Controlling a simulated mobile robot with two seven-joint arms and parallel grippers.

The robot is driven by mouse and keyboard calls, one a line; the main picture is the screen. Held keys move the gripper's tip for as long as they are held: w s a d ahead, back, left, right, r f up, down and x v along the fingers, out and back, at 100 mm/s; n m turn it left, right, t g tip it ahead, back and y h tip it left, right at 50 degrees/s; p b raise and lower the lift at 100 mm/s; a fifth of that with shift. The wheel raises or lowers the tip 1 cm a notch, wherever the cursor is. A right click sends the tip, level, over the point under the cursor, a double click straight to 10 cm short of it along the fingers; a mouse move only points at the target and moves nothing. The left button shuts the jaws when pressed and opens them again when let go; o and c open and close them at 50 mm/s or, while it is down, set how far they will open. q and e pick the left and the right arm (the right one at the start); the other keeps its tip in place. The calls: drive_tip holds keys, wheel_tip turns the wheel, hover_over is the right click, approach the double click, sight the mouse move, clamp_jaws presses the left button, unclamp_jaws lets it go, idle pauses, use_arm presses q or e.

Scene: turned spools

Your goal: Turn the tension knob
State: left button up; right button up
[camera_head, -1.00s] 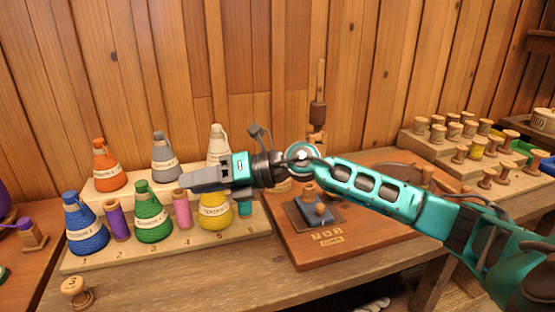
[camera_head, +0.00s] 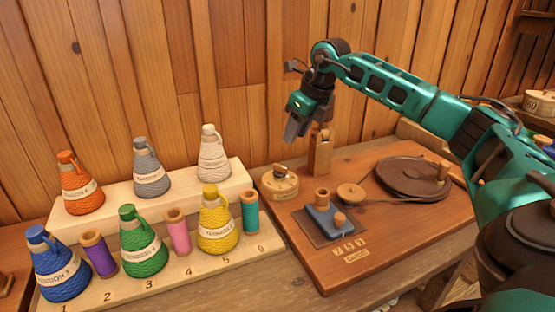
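A low round wooden knob (camera_head: 281,183) with a pale printed band and a small raised grip sits at the back left of the brown winding board (camera_head: 398,238). It looks like the tension knob. My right gripper (camera_head: 292,138) hangs in the air above it, fingers pointing down, apart from it. The grey fingers overlap from this side, so I cannot tell whether they are open or shut. My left gripper is not in view.
A wooden post (camera_head: 319,153) stands just right of the knob. A blue block (camera_head: 331,221), a small pulley (camera_head: 350,194) and a dark crank wheel (camera_head: 412,177) are on the board. A stepped rack (camera_head: 210,264) of coloured cones and spools stands left.

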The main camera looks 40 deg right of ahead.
sight(281, 166)
drive_tip(key=b+x, duration=0.1)
drive_tip(key=x, duration=1)
drive_tip(key=shift+f, duration=0.1)
drive_tip(key=shift+c, duration=0.3)
clamp_jaws()
